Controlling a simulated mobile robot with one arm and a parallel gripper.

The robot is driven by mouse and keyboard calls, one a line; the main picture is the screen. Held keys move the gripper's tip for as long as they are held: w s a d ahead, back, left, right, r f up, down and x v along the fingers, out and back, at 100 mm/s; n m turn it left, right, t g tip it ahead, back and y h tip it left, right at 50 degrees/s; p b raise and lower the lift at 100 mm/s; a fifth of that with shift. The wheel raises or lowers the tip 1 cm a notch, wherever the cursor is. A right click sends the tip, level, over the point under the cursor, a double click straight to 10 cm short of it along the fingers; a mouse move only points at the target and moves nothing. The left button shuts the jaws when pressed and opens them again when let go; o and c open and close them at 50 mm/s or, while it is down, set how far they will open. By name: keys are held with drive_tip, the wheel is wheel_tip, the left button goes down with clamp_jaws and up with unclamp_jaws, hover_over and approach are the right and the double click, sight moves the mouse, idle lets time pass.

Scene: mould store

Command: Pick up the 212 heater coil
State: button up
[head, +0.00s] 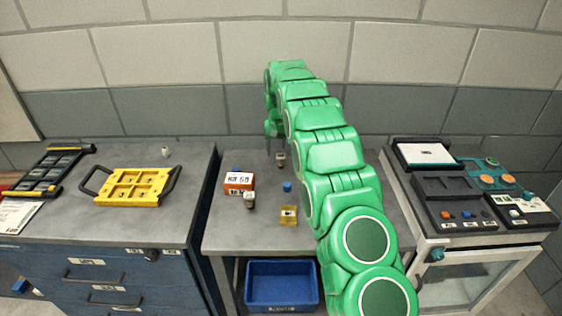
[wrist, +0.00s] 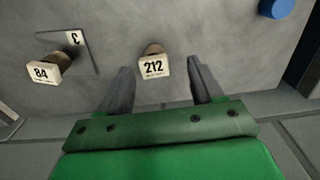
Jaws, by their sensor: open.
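The 212 heater coil (wrist: 154,67) shows in the wrist view as a small brownish piece with a white tag reading 212. It appears between my gripper's (wrist: 162,64) two open grey fingertips, with a gap on both sides; I cannot tell the height between them. In the head view my gripper (head: 272,132) is at the back of the middle bench, and a small piece with a white top (head: 280,159), probably this coil, stands just below it. A similar coil tagged 84 (wrist: 44,70) stands left in the wrist view, beside a grey plate marked 3 (wrist: 80,52).
A blue bin (head: 282,285) sits below. The wall is close behind. My arm hides the bench's right part.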

sight(281, 155)
drive_tip(key=shift+d+f, duration=0.2)
drive_tip(key=shift+f, duration=1.1)
drive_tip(key=shift+d+f, duration=0.15)
drive_tip(key=shift+f, duration=1.15)
drive_tip(key=c, duration=1.1)
drive_tip(key=shift+r, duration=0.15)
